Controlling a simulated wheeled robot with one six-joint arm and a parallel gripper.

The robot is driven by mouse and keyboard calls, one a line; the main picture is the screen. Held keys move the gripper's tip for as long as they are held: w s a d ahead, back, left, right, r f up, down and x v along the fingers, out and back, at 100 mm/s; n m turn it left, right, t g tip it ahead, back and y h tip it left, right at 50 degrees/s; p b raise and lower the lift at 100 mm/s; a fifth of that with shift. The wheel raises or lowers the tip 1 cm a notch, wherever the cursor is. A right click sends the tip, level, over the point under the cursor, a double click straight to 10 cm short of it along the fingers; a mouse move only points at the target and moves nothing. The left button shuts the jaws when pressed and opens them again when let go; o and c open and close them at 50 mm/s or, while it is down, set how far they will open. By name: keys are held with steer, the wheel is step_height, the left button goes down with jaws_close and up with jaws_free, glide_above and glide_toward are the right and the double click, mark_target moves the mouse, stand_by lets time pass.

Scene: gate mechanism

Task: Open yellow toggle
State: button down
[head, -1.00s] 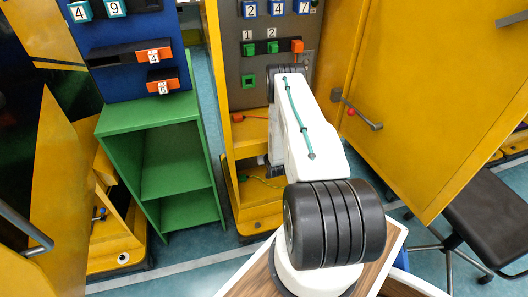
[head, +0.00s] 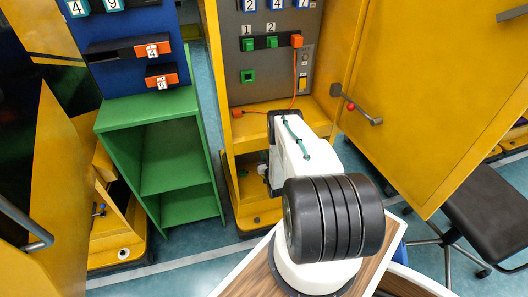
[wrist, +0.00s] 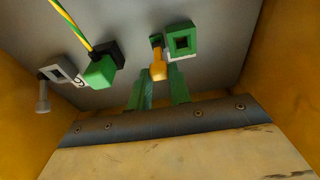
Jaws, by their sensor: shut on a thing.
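The yellow toggle (wrist: 158,66) is a small yellow-orange lever on a grey panel, just left of a green square socket (wrist: 182,41) in the wrist view. My gripper (wrist: 159,84) has two green fingers, one on each side of the toggle's lower end, and is shut on it. The fingers reach up past a dark metal edge with screws. In the head view my gripper is hidden behind my arm, at the lower opening of the yellow cabinet (head: 348,60).
A green plug (wrist: 100,72) with a yellow-green cable and a grey handle-like part (wrist: 58,78) sit left of my fingers. Yellow walls flank both sides. In the head view, a green shelf (head: 150,110) stands left and an open yellow door (head: 430,100) right.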

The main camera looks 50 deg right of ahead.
steer(key=shift+f+t+h, duration=0.5)
steer(key=shift+f+t, duration=0.2)
steer(key=shift+t, duration=0.1)
steer(key=c, duration=1.3)
jaws_free()
steer(key=v, duration=0.7)
steer(key=shift+s+a+f, duration=0.15)
steer(key=shift+s+f, duration=0.1)
steer(key=shift+s, duration=0.05)
steer(key=shift+a, duration=0.1)
